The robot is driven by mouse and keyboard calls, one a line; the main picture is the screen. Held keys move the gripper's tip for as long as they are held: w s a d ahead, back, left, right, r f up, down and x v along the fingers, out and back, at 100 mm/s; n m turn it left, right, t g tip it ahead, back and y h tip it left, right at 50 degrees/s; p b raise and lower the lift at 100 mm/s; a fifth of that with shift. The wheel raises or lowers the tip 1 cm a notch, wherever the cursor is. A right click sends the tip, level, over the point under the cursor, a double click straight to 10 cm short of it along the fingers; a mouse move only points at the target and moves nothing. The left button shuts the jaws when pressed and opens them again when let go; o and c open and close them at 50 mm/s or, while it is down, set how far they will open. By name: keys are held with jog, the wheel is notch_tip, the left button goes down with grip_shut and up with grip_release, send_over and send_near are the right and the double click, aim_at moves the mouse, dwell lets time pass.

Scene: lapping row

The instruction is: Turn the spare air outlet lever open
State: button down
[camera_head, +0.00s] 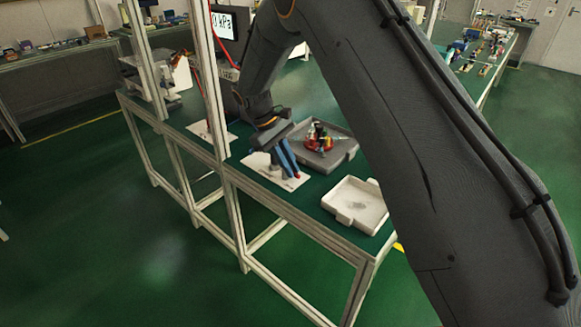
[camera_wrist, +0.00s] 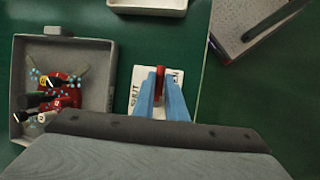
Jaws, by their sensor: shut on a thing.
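The spare air outlet lever (camera_wrist: 160,78) is a narrow red bar standing over a white plate (camera_wrist: 139,77) on the green bench. The plate carries black lettering; "SHUT" reads along its left side and the wording on the right is partly covered. My gripper (camera_wrist: 161,84) has blue fingers that are shut on the red lever, one on each side. In the head view my gripper (camera_head: 289,168) reaches down over the same white plate (camera_head: 262,168), with a bit of red at the fingertips. The lever's base is hidden by the fingers.
A grey tray (camera_head: 342,157) with red and dark items stands close beside the plate. An empty white tray (camera_head: 358,204) sits nearer the bench end. A pale frame post (camera_head: 213,90) rises at the bench edge. Another white plate (camera_head: 205,130) lies farther along the bench.

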dwell(0.5)
jog(key=c, duration=1.8)
grip_release()
jog(key=shift+a+r, duration=0.1)
jog(key=b+v, duration=0.1)
jog(key=v, duration=0.6)
jog(key=shift+r+b, duration=0.3)
jog(key=shift+b, duration=0.1)
jog(key=shift+w, duration=0.1)
